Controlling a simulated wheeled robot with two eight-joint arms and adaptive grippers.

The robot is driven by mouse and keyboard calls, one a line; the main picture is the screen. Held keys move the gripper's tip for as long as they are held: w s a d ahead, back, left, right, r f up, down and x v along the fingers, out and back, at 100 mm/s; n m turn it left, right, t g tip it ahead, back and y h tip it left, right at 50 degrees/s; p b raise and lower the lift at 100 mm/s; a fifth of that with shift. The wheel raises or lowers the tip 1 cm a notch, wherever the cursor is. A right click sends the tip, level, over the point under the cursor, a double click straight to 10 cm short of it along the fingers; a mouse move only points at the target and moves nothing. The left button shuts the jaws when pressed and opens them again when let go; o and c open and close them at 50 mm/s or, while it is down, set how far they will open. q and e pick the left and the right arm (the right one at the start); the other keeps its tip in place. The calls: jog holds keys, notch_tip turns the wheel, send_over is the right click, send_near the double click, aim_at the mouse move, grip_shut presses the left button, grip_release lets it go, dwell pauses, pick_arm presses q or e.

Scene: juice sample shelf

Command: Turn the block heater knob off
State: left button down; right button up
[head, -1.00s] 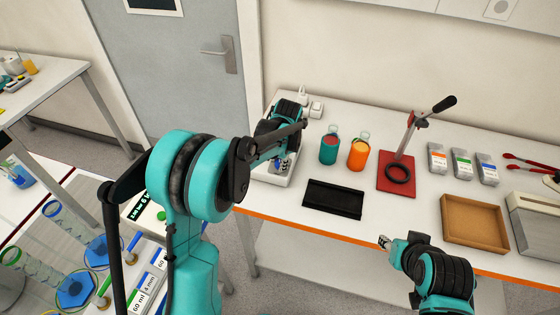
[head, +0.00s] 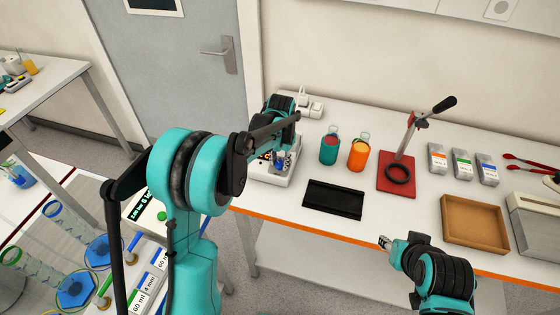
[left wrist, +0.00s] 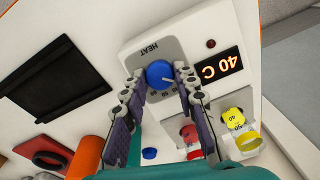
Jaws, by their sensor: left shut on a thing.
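The white block heater (head: 270,177) stands at the left end of the bench, partly hidden by my left arm in the head view. In the left wrist view its grey panel reads HEAT, with a round blue knob (left wrist: 159,74) bearing a white pointer mark and dial numbers beside it. Its display (left wrist: 219,66) reads 40 C in orange. My left gripper (left wrist: 163,80) has its two fingers on either side of the knob and is shut on it. My right gripper (head: 385,242) hangs by the bench's front edge, away from the heater; its jaws are too small to read.
Red and yellow capped pieces (left wrist: 233,117) sit in the heater close to my left fingers. A teal bottle (head: 329,149), an orange bottle (head: 357,154) and a black tray (head: 333,199) stand right of the heater. A red-based press (head: 396,185) is farther right.

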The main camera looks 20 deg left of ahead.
aim_at(277, 166)
pick_arm(q)
jog(key=n, duration=0.4)
jog(key=shift+a+n+h, duration=0.1)
jog(key=shift+n+h, duration=0.3)
dwell(0.4)
jog(key=c, duration=1.2)
grip_release()
jog(key=r, duration=0.8)
jog(key=s+r, duration=0.1)
jog(key=r, duration=0.3)
jog(key=shift+a, duration=0.2)
